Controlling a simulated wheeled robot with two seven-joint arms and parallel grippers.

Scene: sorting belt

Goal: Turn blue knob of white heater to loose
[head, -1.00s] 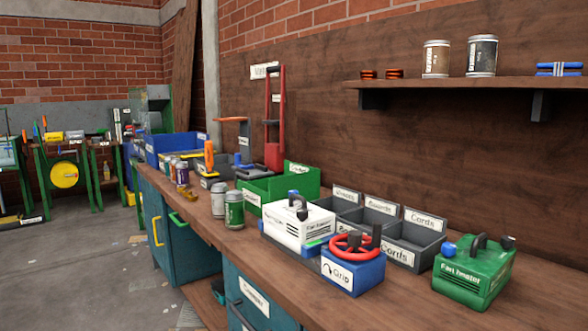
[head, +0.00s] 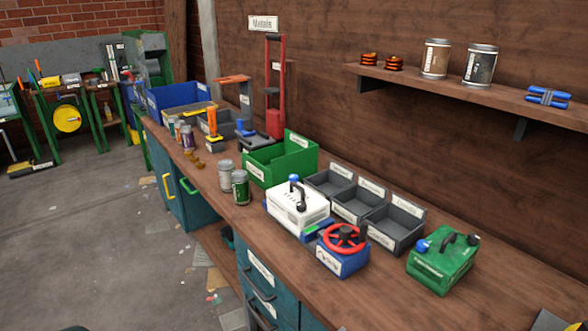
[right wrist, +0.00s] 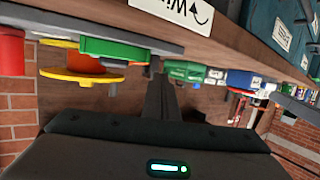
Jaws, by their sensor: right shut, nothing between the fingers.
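The white heater (head: 290,212) stands on the wooden workbench in the head view, with a black handle on top. Its blue knob (head: 293,178) sticks up at the heater's back left top; its turn position is too small to tell. My right gripper (right wrist: 162,98) shows in the right wrist view, its dark fingers shut together and empty. It is away from the heater, which I cannot make out in that view. My left gripper is in neither current view.
A blue box with a red wheel (head: 343,262) stands right beside the white heater. Grey bins (head: 395,240) and a green bin (head: 262,172) are behind. Two cans stand left. In the right wrist view, a yellow disc (right wrist: 80,77) hangs nearby.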

